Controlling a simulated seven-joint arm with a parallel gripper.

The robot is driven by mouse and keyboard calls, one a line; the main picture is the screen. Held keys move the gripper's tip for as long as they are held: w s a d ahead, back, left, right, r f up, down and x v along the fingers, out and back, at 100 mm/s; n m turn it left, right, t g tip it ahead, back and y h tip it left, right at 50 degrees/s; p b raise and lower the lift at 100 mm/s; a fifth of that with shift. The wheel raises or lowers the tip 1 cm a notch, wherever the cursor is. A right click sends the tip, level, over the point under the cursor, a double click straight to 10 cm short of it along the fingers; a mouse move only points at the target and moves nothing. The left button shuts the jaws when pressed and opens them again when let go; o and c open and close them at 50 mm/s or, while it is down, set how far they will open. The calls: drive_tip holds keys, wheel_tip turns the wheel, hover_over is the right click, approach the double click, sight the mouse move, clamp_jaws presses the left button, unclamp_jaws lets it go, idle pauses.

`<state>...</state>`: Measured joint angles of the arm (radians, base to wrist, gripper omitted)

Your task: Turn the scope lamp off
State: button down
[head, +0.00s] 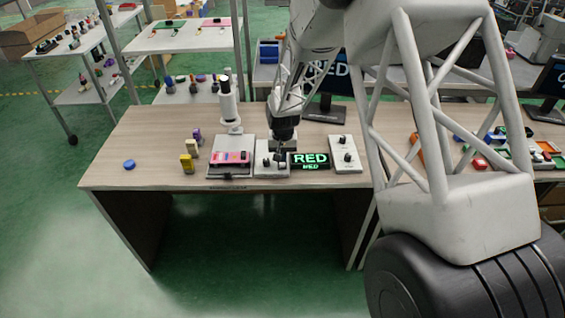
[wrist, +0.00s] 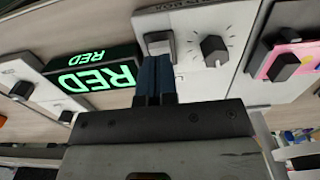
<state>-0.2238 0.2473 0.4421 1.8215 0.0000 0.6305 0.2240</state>
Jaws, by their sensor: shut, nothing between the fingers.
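A white control box (head: 271,170) stands on the wooden table below my gripper, left of the display. In the wrist view the box (wrist: 195,82) carries a pale rocker-like switch (wrist: 159,43) in a dark frame and a black dial (wrist: 214,50) with tick marks beside it. A label at its edge is too cropped to read. My gripper (wrist: 155,62) is shut and empty, its fingertips right at the switch; I cannot tell whether they touch it. In the head view my gripper (head: 281,144) hides part of the box. The white microscope (head: 228,108) stands behind, to the left.
A black display (head: 310,160) reading RED in green sits right of the box. Beyond it is another white panel (head: 345,155) with black knobs. A plate with a pink piece (head: 231,157) lies left. Small yellow, cream and purple objects and a blue disc (head: 129,164) stand farther left.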

drive_tip(key=shift+f, duration=0.95)
idle(0.8)
drive_tip(key=shift+r, duration=3.5)
